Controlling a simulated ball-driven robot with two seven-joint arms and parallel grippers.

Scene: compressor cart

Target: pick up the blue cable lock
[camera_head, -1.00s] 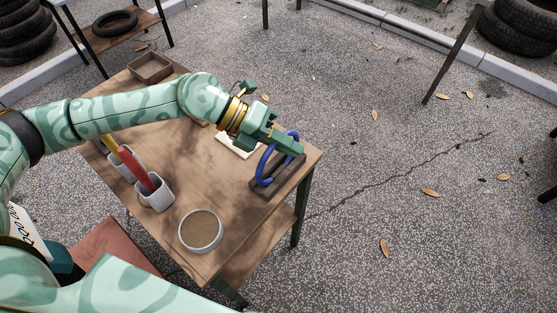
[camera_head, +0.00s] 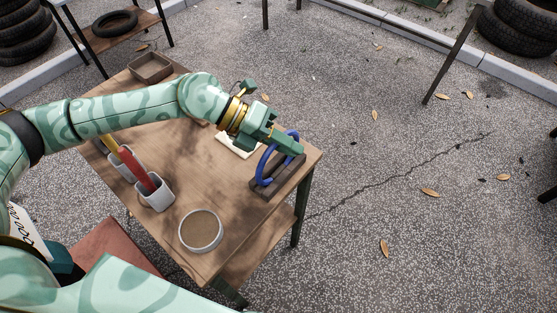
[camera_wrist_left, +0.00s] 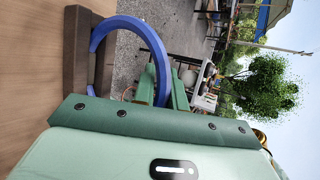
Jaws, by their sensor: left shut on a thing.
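The blue cable lock (camera_head: 263,166) is a ring standing upright in a dark brown holder (camera_head: 267,189) at the table's right corner. My left gripper (camera_head: 293,146) is shut on the upper part of the ring. The lock's lower end still sits at the holder. In the left wrist view the blue cable lock (camera_wrist_left: 137,25) arches from the brown holder (camera_wrist_left: 76,50) to my left gripper's green fingers (camera_wrist_left: 158,85). The exact grip contact is partly hidden by the fingers. My right gripper is not in view.
The wooden table (camera_head: 215,180) carries a round grey dish (camera_head: 201,231), grey cups (camera_head: 155,196) with a red-handled item (camera_head: 136,170), a brown tray (camera_head: 150,67) and a white item (camera_head: 238,145) under my left arm. Open paved ground lies to the right.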

